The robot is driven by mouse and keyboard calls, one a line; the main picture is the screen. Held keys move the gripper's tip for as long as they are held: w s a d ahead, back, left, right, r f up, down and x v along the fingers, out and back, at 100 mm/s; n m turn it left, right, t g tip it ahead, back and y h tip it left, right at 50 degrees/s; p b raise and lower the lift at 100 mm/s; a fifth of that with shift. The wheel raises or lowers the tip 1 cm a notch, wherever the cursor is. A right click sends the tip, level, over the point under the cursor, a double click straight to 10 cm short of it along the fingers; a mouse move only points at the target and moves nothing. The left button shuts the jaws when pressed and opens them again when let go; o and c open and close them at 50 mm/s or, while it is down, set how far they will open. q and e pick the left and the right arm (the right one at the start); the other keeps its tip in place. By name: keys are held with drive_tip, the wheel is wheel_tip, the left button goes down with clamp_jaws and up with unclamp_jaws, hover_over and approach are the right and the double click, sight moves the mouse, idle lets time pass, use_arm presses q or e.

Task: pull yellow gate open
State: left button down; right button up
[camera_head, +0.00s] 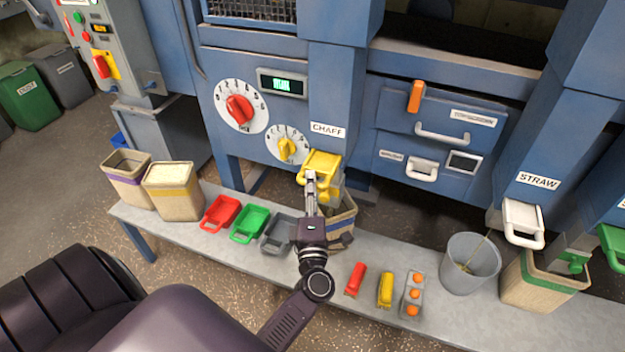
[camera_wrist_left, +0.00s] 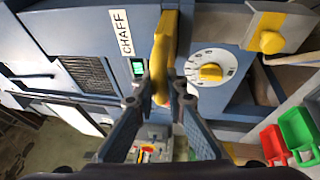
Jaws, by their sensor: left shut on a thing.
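The yellow gate (camera_head: 323,163) sits at the bottom of the blue chute with the CHAFF label (camera_head: 328,130). My left gripper (camera_head: 311,180) reaches up to it from below and is shut on its handle. In the left wrist view the yellow gate (camera_wrist_left: 164,42) stands between my fingertips (camera_wrist_left: 160,88). A sack (camera_head: 342,218) stands on the bench under the gate, partly hidden by my gripper. How far the gate is open cannot be told. My right gripper is not in view.
Red, green and grey scoops (camera_head: 250,222) lie on the grey bench (camera_head: 200,238) left of my arm. Right of it are red and yellow items (camera_head: 385,289), a tray with orange knobs (camera_head: 412,296) and a grey bucket (camera_head: 470,263). A white STRAW gate (camera_head: 523,222) hangs farther right.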

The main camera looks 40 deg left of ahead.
use_arm(q)
drive_tip(key=c, duration=2.3)
unclamp_jaws()
drive_tip(key=shift+s+f, duration=0.15)
drive_tip(key=shift+f, duration=0.1)
drive_tip(key=o, duration=0.4)
drive_tip(key=shift+s+d+r, duration=0.1)
drive_tip(key=shift+s+r, duration=0.05)
drive_tip(key=shift+r, duration=0.05)
drive_tip(key=shift+c, duration=0.2)
drive_tip(key=v, duration=1.2)
drive_tip(key=shift+f, duration=0.1)
